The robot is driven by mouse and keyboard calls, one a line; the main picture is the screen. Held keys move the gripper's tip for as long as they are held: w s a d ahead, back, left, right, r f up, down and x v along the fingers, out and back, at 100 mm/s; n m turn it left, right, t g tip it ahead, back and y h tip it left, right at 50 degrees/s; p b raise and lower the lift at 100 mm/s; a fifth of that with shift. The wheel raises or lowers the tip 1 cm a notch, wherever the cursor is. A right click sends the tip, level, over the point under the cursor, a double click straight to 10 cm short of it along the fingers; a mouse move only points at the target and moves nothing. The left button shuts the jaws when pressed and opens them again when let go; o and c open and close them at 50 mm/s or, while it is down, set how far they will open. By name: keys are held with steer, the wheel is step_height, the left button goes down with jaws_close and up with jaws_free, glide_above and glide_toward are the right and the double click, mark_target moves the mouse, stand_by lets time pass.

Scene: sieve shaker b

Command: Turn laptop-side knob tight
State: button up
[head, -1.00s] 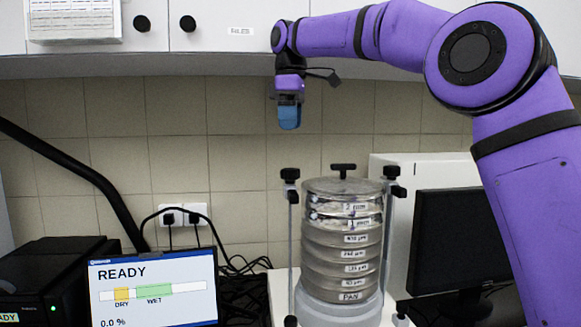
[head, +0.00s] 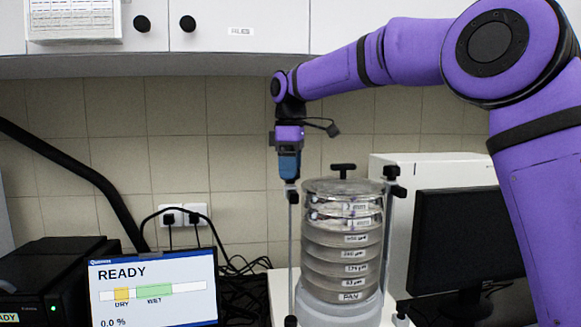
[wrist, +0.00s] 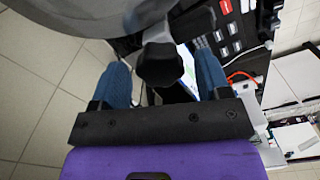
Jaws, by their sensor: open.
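The sieve shaker holds a stack of metal sieves (head: 343,240) between upright rods, each with a black knob on top. The laptop-side knob is on the left rod (head: 293,250); my gripper mostly hides it in the head view. In the wrist view this black knob (wrist: 160,66) shows between my two blue fingers, with a gap on both sides. My gripper (head: 289,178) points down over the left rod's top, open, its fingers on either side of the knob. I cannot tell from these views how deep the knob sits between the fingers.
The other side knob (head: 394,190) and the top centre knob (head: 343,167) stand close to the right. A laptop (head: 153,288) reading READY is at the left, and a dark monitor (head: 465,245) at the right. Cabinets (head: 240,35) hang above.

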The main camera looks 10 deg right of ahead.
steer(key=c, duration=0.9)
steer(key=shift+m, duration=0.3)
steer(key=m, duration=0.8)
steer(key=shift+m, duration=0.4)
steer(key=m, duration=0.4)
steer(key=shift+m, duration=2.2)
